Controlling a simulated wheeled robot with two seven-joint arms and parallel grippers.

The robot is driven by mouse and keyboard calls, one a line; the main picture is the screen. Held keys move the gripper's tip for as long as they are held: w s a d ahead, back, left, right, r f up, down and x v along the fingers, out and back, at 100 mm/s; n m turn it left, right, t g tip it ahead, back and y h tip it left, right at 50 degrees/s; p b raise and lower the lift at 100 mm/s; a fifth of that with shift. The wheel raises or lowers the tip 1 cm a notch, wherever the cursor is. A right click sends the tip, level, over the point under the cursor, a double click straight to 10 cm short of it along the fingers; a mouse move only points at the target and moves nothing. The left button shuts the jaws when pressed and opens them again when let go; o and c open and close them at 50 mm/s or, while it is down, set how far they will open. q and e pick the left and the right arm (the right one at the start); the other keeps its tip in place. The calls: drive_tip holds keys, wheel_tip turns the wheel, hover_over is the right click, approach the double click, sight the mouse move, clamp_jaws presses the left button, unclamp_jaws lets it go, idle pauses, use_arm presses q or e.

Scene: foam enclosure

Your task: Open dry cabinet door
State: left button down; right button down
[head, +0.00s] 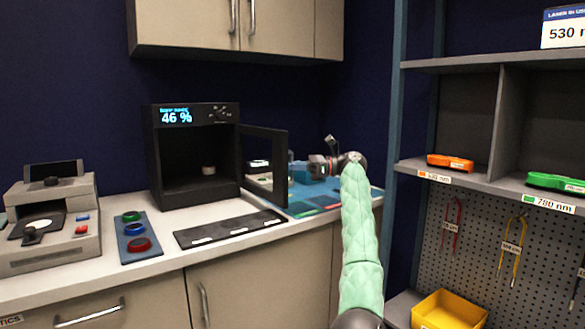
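The dry cabinet (173,160) is a black box on the counter, with a lit display reading 46 % and a dark knob panel on top. Its glass-paned door (280,165) stands swung open to the right, and the inside shows. A small pale round object (208,170) sits inside. My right gripper (318,166) is to the right of the door, at the end of my green-sleeved arm. It is small and partly turned away, so I cannot tell whether its fingers are open or whether it touches the door. My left gripper is not in view.
A dark mat (230,228) lies before the cabinet. A tray with coloured rings (138,244) and a grey instrument (50,220) are to the left. A blue mat (305,195) lies behind the door. Shelves (480,180) and a yellow bin (448,312) stand at right.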

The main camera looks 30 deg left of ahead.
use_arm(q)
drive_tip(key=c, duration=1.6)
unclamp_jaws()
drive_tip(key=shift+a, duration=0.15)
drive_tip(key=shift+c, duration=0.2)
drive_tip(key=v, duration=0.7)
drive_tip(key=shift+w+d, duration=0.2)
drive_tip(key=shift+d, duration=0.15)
